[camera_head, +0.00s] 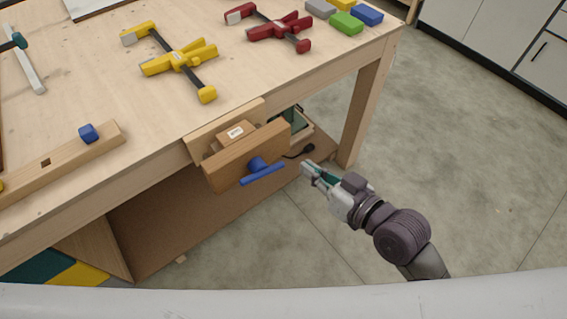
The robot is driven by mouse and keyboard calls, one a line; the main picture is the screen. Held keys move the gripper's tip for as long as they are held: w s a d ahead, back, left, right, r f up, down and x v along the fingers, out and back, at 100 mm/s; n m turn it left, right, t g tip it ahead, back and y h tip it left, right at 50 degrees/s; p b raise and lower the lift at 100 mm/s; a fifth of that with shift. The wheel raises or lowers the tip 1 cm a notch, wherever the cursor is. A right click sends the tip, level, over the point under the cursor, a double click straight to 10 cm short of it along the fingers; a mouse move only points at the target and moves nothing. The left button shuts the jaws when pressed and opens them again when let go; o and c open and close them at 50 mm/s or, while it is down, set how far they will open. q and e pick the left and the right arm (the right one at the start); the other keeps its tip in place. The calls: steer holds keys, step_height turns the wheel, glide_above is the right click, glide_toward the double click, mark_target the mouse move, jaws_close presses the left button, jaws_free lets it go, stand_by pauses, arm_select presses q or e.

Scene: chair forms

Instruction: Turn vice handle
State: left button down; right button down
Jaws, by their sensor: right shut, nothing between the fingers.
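The wooden vice (244,153) is mounted on the front edge of the workbench. Its blue handle (262,174) sticks out from the front jaw, with the bar tilted slightly up to the right. My right gripper (308,170) is to the right of the handle, apart from it, with its fingers pointing left toward the vice. It is shut and empty. My left gripper does not show.
The workbench (105,90) holds a yellow clamp (176,60), a red clamp (275,29) and several coloured blocks (346,22). A bench leg (361,115) stands behind my right gripper. The floor (470,150) on the right is clear.

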mark_target(259, 169)
steer(key=w+a+f, duration=0.2)
steer(key=w+a, duration=0.1)
steer(key=w+a+f, duration=0.2)
steer(key=f, duration=0.1)
steer(key=shift+w+a, duration=0.4)
steer(key=shift+s+a+f, duration=0.1)
steer(key=shift+f, duration=0.3)
steer(key=shift+a, duration=0.1)
